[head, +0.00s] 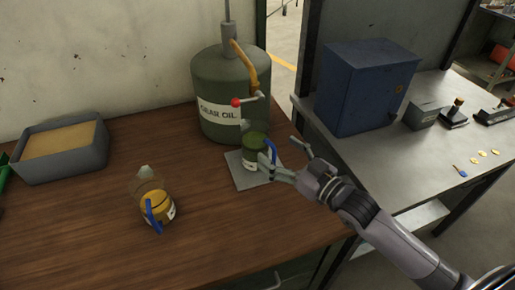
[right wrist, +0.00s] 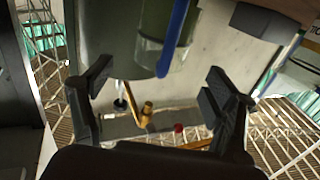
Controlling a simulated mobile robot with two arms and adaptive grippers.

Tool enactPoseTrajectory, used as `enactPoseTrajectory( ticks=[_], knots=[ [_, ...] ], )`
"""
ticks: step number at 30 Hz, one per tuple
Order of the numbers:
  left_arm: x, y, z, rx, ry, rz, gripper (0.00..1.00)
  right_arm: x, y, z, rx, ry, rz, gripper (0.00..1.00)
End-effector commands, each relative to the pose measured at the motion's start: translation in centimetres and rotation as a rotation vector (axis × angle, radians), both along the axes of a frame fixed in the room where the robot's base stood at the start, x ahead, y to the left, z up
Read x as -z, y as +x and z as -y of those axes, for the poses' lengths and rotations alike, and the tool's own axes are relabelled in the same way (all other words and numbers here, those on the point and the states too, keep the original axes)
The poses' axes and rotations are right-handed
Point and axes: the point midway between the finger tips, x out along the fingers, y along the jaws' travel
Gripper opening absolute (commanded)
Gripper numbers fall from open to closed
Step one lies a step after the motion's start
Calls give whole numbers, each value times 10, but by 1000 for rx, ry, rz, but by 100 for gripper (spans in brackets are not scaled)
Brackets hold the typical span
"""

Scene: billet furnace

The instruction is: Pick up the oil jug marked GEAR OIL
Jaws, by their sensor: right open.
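A clear jug of dark green oil (head: 255,151) with a blue handle stands upright on a grey pad (head: 246,182), below the tap of a big green drum (head: 225,78) lettered GEAR OIL. No label is readable on this jug. My right gripper (head: 283,156) is open at its right, handle side. In the right wrist view the jug (right wrist: 150,55) and its blue handle (right wrist: 172,42) show between the spread fingers (right wrist: 157,84); I see no grip. A second jug, with yellow oil (head: 156,205) and a blue handle, stands nearer; its white label is unreadable. My left gripper is out of view.
A grey tray of tan material (head: 60,149) stands at the left on the wooden bench (head: 92,228). The drum's red-knobbed lever (head: 247,100) juts out above the green jug. A metal table (head: 433,150) with a blue cabinet (head: 362,85) stands at the right.

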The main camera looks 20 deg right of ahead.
Motion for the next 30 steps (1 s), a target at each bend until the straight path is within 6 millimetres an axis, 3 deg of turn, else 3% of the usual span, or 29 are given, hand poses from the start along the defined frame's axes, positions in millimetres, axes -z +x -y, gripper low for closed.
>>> enactPoseTrajectory(
  ticks=[6, 11, 21, 30],
  knots=[
    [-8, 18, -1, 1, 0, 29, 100, -2, 24, -11, 0, -1, 1, 80],
    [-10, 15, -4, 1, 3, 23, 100, -2, 31, -15, 0, -1, 1, 80],
    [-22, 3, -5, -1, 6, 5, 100, -3, 71, -34, 0, -1, 0, 80],
    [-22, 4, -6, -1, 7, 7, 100, -1, 74, -36, -1, -1, 0, 79]
  ],
)
